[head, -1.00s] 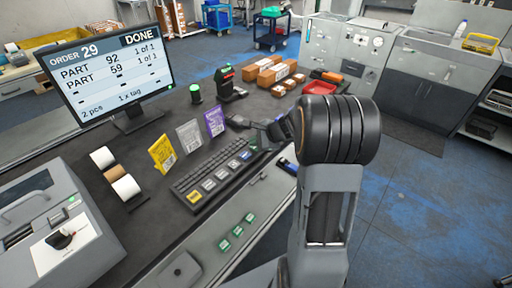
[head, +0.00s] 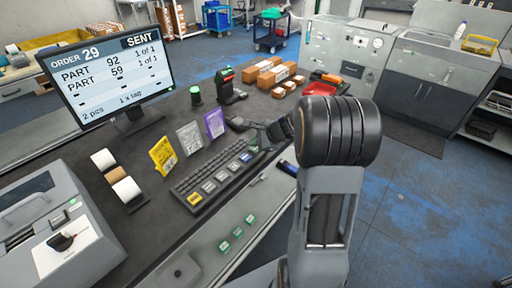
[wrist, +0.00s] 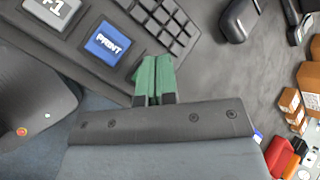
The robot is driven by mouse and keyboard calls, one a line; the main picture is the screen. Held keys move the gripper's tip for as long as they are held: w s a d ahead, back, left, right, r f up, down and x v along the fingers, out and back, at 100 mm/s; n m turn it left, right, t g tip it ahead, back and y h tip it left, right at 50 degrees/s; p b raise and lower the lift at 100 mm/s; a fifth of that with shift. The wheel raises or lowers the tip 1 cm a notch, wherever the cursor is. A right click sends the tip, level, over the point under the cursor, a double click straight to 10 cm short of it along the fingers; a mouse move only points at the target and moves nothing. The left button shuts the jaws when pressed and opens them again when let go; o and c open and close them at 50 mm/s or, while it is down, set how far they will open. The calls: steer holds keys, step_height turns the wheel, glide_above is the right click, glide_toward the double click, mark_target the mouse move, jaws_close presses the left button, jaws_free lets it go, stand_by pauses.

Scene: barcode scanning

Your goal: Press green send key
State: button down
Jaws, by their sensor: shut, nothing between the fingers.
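The green send key (head: 253,149) is at the right end of the coloured key row on the dark keyboard (head: 217,172), mostly hidden by my gripper in the head view. My gripper (head: 260,142) reaches down over that end. In the wrist view its fingers (wrist: 155,82) are together and empty, over a green patch beside the blue PRINT key (wrist: 108,42). I cannot tell finger edges from key there, nor whether the tips touch it. The monitor (head: 115,75) reads ORDER 29, SENT, with parts 92 and 59 each 1 of 1.
Yellow (head: 163,155), grey (head: 189,138) and purple (head: 215,123) cards stand behind the keyboard. A scanner (head: 226,84), brown boxes (head: 276,72) and a red tray (head: 319,90) are farther back. A label printer (head: 55,225) is at the left.

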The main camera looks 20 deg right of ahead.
mark_target(255, 150)
steer(key=shift+r, duration=0.35)
step_height(255, 150, up, 5)
steer(key=p, duration=0.4)
steer(key=shift+f, duration=0.1)
stand_by(0.9)
steer(key=s+n, duration=0.1)
steer(key=s+f+n+g, duration=0.1)
steer(key=s+f+n, duration=0.1)
steer(key=shift+a+f+g, duration=0.15)
steer(key=shift+a+g, duration=0.1)
steer(key=shift+g, duration=0.05)
steer(key=s+a+r+n+g+h, duration=0.1)
steer(key=s+a+r+n+h, duration=0.1)
steer(key=s+n, duration=0.6)
steer(key=s+a+r+n+g+h, duration=0.1)
steer(key=s+a+r+n+h, duration=0.2)
steer(key=s, duration=0.7)
steer(key=a+r+n, duration=0.2)
steer(key=a+n, duration=0.2)
steer(key=n, duration=0.1)
steer(key=shift+s+a+r+n, duration=0.2)
steer(key=shift+r+n, duration=0.1)
steer(key=shift+n, duration=0.1)
